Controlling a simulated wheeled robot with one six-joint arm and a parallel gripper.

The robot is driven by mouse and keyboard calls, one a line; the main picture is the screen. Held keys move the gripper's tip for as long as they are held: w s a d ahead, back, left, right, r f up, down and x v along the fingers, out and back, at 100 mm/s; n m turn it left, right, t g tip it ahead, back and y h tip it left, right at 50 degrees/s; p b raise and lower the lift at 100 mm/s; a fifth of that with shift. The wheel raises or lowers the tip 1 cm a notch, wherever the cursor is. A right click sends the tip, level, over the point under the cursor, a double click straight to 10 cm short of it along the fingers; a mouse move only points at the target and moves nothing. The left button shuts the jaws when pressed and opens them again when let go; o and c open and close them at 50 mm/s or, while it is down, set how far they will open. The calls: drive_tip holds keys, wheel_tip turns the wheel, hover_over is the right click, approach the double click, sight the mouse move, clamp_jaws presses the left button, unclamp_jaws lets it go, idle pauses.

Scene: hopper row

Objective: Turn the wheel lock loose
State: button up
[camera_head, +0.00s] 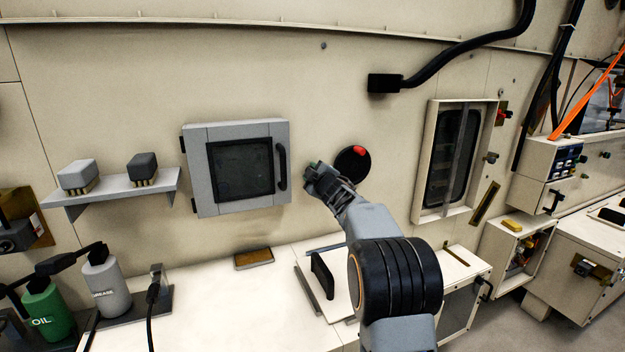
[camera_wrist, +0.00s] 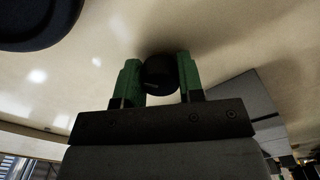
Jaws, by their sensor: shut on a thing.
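My gripper (camera_head: 313,172) is at the cream wall, between the grey framed door and the black wheel. In the wrist view its two green fingers (camera_wrist: 160,82) are shut on a small black round knob (camera_wrist: 160,74), which appears to be the wheel lock. The knob sits between the fingers, close to the wall. In the head view the gripper hides the knob. The black wheel (camera_head: 352,163) with a red mark is just right of the gripper. The dark round edge at the top left of the wrist view (camera_wrist: 36,20) appears to be this wheel.
The grey door (camera_head: 197,170) with a black handle (camera_head: 282,166) is close on the left. A counter (camera_head: 215,300) runs below, with a black-handled panel (camera_head: 322,275). A cream-framed window (camera_head: 432,160) is to the right. A black pipe (camera_head: 470,52) passes above.

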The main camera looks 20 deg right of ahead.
drive_tip(key=n+b, duration=0.2)
drive_tip(key=n, duration=0.4)
drive_tip(key=shift+n+b, duration=0.3)
drive_tip(key=shift+b, duration=0.05)
drive_tip(key=n+b, duration=0.1)
drive_tip(key=n, duration=0.4)
drive_tip(key=shift+b, duration=0.35)
drive_tip(key=o, duration=0.9)
drive_tip(key=shift+s, duration=0.1)
drive_tip(key=s+b, duration=0.2)
drive_tip(key=s, duration=1.1)
drive_tip(key=shift+s, duration=0.3)
